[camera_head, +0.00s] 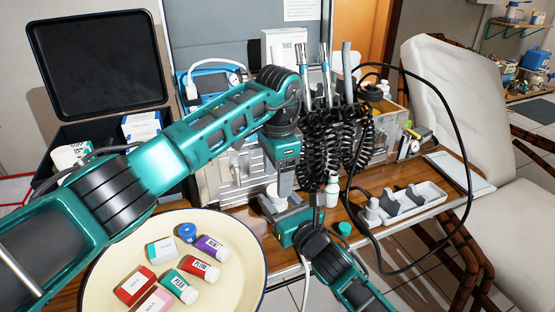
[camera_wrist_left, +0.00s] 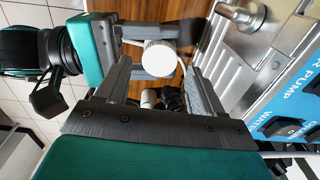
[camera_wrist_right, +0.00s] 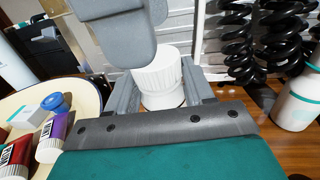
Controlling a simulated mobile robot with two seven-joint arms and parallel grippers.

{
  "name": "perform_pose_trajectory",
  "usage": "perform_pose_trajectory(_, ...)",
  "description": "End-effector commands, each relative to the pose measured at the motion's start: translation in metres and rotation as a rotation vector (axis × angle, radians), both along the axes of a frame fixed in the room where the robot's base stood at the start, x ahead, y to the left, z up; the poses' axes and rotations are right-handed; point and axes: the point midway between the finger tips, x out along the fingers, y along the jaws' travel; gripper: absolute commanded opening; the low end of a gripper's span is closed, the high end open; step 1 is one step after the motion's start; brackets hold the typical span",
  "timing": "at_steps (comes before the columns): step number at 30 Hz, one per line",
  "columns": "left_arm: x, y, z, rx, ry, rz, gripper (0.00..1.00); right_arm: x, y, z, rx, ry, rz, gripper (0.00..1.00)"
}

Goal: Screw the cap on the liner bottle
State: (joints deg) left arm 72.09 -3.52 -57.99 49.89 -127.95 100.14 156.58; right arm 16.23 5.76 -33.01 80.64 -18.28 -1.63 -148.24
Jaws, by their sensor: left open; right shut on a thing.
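A white ribbed round piece (camera_wrist_right: 163,80) stands between the fingers of my right gripper (camera_wrist_right: 160,92), which is shut on it just above the table. In the left wrist view its flat round top (camera_wrist_left: 160,57) faces up. In the head view it is the small white shape (camera_head: 272,201). I cannot tell where cap and bottle meet, since the right gripper hides the lower part. My left gripper (camera_wrist_left: 162,70) is open and points down directly over the white top, its fingers on either side. I cannot tell whether they touch it.
A white bottle (camera_head: 332,191) and a green cap (camera_head: 343,229) are close on the right. A cream plate (camera_head: 113,274) holds tubes, boxes and a blue cap (camera_head: 187,232). Black coiled hoses (camera_head: 325,145) hang from the metal dental unit behind. A white tray (camera_head: 430,196) lies at right.

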Motion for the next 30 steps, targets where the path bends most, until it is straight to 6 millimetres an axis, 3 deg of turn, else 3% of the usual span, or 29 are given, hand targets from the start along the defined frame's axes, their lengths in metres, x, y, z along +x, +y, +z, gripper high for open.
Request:
perform_pose_trajectory(7,0.001,0.0,-0.029,0.0,0.001,0.0,0.67,0.0,0.0,0.001,0.001,-0.002,0.0,0.0)
perform_pose_trajectory(18,0.001,0.0,-0.034,0.0,0.0,-0.001,0.67,0.0,0.0,0.001,0.001,-0.002,0.0,0.0)
perform_pose_trajectory(30,0.001,0.0,-0.034,0.0,0.0,0.0,0.3,0.0,0.0,0.001,0.001,-0.001,0.0,0.0)
